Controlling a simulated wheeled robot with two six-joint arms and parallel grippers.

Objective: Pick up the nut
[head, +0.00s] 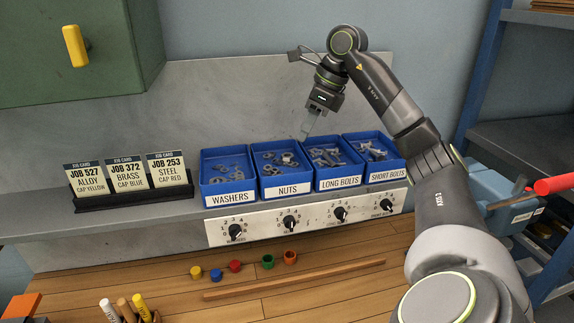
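Several grey nuts (281,160) lie loose in the blue bin labelled NUTS (288,190), second from the left in the row on the shelf. My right gripper (305,132) points down above the back of the bins, near where the NUTS and LONG BOLTS bins meet. Its fingers are small and seen at an angle, so I cannot tell whether they are open or shut. I see no nut between them. My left gripper is out of view.
Blue bins for washers (229,195), long bolts (340,183) and short bolts (387,175) flank the nuts. A job card holder (125,196) stands left. Below are a dial panel (262,227) and coloured caps (235,266) on the wooden worktop (340,300).

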